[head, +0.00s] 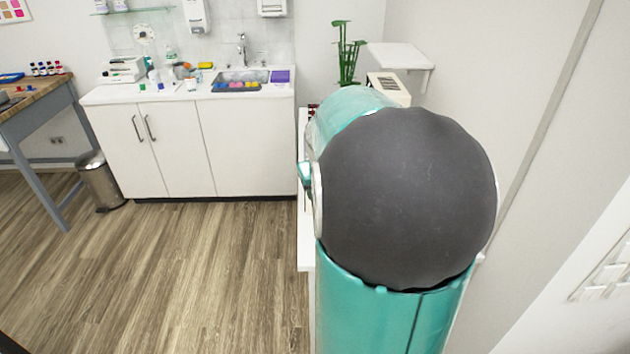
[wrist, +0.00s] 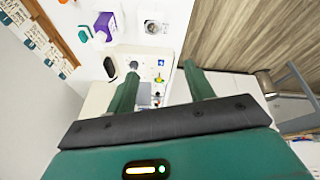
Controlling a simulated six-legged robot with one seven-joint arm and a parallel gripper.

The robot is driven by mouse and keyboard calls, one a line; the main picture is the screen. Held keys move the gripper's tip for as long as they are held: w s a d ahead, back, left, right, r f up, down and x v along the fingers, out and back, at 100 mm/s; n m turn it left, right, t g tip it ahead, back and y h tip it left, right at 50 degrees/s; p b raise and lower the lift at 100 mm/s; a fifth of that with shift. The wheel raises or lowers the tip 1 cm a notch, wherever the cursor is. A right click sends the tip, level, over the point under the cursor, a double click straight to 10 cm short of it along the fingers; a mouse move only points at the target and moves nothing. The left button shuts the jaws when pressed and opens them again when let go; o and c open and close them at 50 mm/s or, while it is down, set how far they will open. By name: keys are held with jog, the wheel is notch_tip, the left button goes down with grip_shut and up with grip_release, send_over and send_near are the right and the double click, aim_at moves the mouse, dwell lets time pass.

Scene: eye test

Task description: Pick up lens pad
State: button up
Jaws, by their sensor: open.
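I cannot tell for sure which thing is the lens pad. A flat purple square (head: 280,76) lies on the white counter, right of the sink, in the head view. In the wrist view a purple box-like thing (wrist: 105,25) is at the upper left, beside a small teal piece (wrist: 84,34); I cannot tell if it is the same purple thing. My gripper (wrist: 162,69) shows in the wrist view with its two green fingers apart and nothing held between them. Beyond the fingers is a pale surface with several small items. In the head view my arm hides the gripper.
The sink (head: 240,80) holds several coloured round things. Bottles and small items crowd the white counter (head: 105,97). A wooden table (head: 32,96) and a metal bin (head: 98,180) stand at the left. A green plant (head: 347,50) stands behind my arm. The wood floor (head: 170,270) is clear.

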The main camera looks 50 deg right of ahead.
jog(key=s+d+f+m, duration=0.1)
jog(key=s+d+f, duration=0.25)
jog(key=d, duration=0.35)
jog(key=s+d+f+m, duration=0.1)
jog(key=s+d+f, duration=0.1)
jog(key=s+d, duration=0.3)
jog(key=s+d+f+m, duration=0.1)
jog(key=s+d+f, duration=0.2)
jog(key=d, duration=0.5)
jog(key=x, duration=0.8)
jog(key=shift+w+a, duration=0.1)
jog(key=shift+w, duration=0.05)
jog(key=x, duration=0.5)
jog(key=shift+w, duration=0.2)
jog(key=shift+r, duration=0.1)
jog(key=c, duration=1)
